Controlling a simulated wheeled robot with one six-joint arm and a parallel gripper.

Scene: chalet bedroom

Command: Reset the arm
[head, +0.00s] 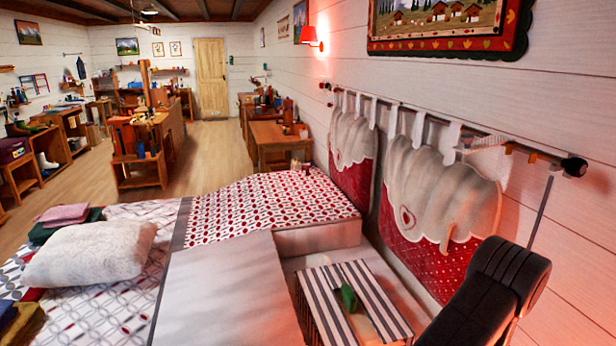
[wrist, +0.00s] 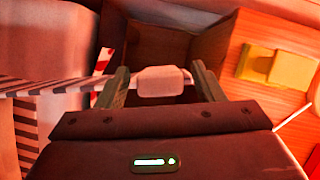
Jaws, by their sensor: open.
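My gripper (wrist: 160,78) shows in the wrist view with its two dark green fingers spread apart. A pale rounded block (wrist: 160,82) appears between or beyond the fingers; I cannot tell whether it touches them. In the head view a black padded part of my arm rises at the lower right, in front of the wall. My gripper itself cannot be made out there.
A striped box top (head: 345,283) with a green object (head: 348,298) stands beside the bed (head: 225,285). A white pillow (head: 90,252) lies on the bed. In the wrist view a yellow block (wrist: 276,66) lies on a wooden surface (wrist: 232,40). The wooden floor (head: 215,150) behind is open.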

